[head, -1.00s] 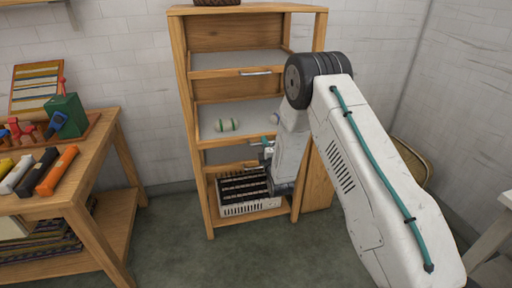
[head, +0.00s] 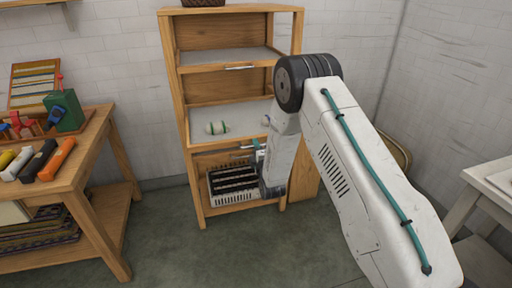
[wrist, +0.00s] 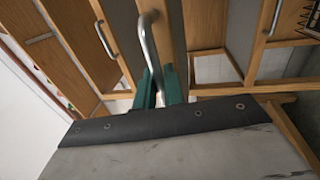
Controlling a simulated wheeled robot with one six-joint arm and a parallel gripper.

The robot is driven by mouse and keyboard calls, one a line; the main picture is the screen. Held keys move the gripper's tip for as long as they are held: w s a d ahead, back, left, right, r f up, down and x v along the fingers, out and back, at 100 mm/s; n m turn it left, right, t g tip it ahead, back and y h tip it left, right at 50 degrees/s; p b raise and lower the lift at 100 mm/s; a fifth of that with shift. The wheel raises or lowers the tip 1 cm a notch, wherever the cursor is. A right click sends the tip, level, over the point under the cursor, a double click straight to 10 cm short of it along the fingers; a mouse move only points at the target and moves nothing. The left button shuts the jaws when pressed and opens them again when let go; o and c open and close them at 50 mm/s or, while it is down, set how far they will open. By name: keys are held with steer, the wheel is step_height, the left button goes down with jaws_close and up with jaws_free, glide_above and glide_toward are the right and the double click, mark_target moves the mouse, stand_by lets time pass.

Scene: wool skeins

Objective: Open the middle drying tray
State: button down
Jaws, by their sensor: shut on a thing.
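The wooden drying rack (head: 184,110) stands ahead in the head view. Its middle tray (head: 240,118) has a grey bed and appears partly drawn out toward me. My gripper (head: 258,150) is at the tray's front. In the wrist view, the teal fingers of my gripper (wrist: 159,88) are shut on the metal bar handle (wrist: 149,40). The exact contact is partly hidden by the fingers.
The top tray (head: 228,67) looks pushed in. A white crate (head: 235,197) with dark contents sits at the rack's bottom. A wooden workbench (head: 92,150) with tools stands left, and a pale table (head: 490,180) right. Floor between bench and rack is clear.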

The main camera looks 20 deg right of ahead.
steer(key=shift+d, duration=0.25)
steer(key=c, duration=1.6)
jaws_free()
steer(key=shift+s+a, duration=0.1)
steer(key=shift+a, duration=0.25)
steer(key=s+f, duration=0.1)
steer(key=s, duration=0.6)
steer(key=shift+s+f, duration=0.25)
steer(key=shift+d, duration=0.1)
